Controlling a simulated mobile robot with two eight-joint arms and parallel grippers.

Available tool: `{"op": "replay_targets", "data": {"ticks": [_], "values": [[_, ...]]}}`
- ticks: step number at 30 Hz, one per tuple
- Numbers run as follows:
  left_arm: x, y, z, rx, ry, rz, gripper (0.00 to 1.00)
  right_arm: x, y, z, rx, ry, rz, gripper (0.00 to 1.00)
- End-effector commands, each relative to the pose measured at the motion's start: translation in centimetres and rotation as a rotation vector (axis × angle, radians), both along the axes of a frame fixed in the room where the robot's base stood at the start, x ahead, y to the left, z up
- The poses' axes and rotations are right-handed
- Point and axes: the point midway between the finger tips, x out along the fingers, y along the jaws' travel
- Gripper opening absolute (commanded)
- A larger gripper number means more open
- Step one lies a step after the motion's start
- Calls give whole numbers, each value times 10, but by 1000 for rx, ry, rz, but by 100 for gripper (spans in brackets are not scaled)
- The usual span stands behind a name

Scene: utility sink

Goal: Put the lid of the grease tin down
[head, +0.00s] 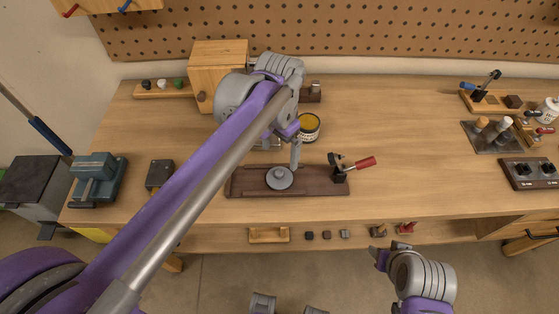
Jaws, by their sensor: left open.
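The grease tin (309,127) stands on the bench just right of my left gripper, with a dark label. Its top shows yellow, so it looks uncovered. A round grey disc (279,179), which looks like the lid, appears over the dark brown board (320,187). I cannot tell for sure whether it rests flat there. My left gripper (286,149) is open above and behind the disc, beside the tin; its wrist hides part of the area. My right gripper (387,254) is low in front of the bench, and its jaws are unclear.
A red-handled clamp (352,166) stands at the board's right end. A wooden box (217,66) is at the back left, and a vise (97,180) is at the left end. Tool holders (493,136) fill the right end.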

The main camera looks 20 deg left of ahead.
Motion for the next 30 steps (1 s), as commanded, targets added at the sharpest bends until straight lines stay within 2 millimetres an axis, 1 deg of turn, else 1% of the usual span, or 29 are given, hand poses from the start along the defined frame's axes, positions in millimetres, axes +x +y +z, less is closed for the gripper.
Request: {"op": "replay_targets", "data": {"ticks": [1,6,11,14,17,21,24,27,30], "values": [[0,0,9,0,0,0,100,0,0,1,0,-1,0,50],[0,0,24,0,0,0,100,1,0,3,0,-1,0,50],[-3,1,26,-1,-6,7,100,1,0,3,0,-1,0,50],[-15,9,19,-7,-42,49,100,1,0,3,0,-1,0,50],[-40,23,2,-21,-114,132,100,1,0,3,0,-1,0,50],[-83,43,-34,-52,-243,277,100,1,0,3,0,-1,0,50],[-111,54,-60,-76,-327,369,100,1,0,3,0,-1,0,50],[-131,61,-81,-95,-391,439,100,1,0,3,0,-1,0,50],[-143,65,-95,-109,-431,479,100,1,0,3,0,-1,0,50]]}}
